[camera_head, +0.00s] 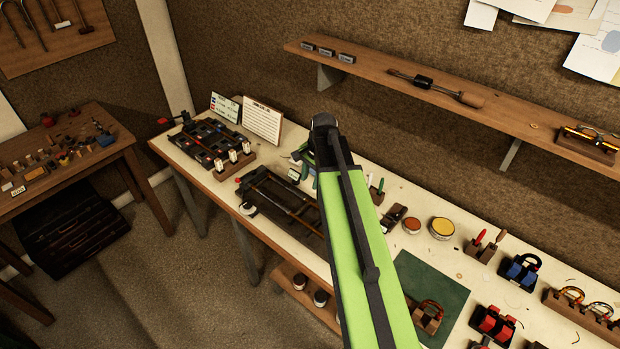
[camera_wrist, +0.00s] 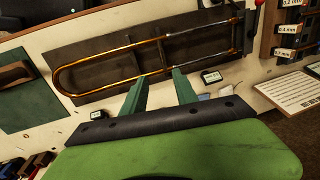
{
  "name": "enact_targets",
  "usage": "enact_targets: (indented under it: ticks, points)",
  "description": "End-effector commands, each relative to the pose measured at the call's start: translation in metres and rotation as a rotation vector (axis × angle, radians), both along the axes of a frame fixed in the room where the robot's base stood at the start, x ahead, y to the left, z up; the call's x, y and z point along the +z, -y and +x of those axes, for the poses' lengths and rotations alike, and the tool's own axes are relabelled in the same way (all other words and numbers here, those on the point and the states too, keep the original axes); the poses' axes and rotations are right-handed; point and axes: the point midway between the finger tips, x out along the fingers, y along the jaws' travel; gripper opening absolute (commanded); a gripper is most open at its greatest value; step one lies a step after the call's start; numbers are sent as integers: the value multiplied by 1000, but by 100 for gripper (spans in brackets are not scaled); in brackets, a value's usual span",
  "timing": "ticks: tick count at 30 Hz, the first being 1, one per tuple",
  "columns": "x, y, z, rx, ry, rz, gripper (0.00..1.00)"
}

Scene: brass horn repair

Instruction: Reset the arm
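My arm, bright green with black trim, reaches out over the workbench (camera_head: 404,264) in the head view. My gripper (camera_wrist: 160,80) shows in the wrist view as two green fingers standing apart, with nothing between them. Its fingers are mostly hidden behind the arm in the head view. In the wrist view a brass slide tube (camera_wrist: 110,76) with a U-shaped end lies on a dark tray (camera_wrist: 92,52) just beyond the fingertips. The same dark tray is left of my arm in the head view (camera_head: 310,236).
A rack of dark blocks (camera_head: 208,143) and two upright cards stand at the bench's far left. A green mat (camera_head: 447,290), tins (camera_head: 442,228) and small coil holders lie to the right. A wooden shelf (camera_head: 510,112) runs along the wall above. Open floor lies in front.

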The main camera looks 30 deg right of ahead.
Motion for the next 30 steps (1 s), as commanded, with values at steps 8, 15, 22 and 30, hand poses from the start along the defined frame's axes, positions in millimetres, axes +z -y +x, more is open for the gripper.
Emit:
enact_targets:
  ticks: [8,15,22,30]
  points:
    - [-3,-2,1,3,0,0,35]
    - [-90,-108,3,175,-8,-12,35]
    - [-162,-208,-64,711,-67,-113,35]
    - [-151,-201,-97,1141,-118,-169,35]
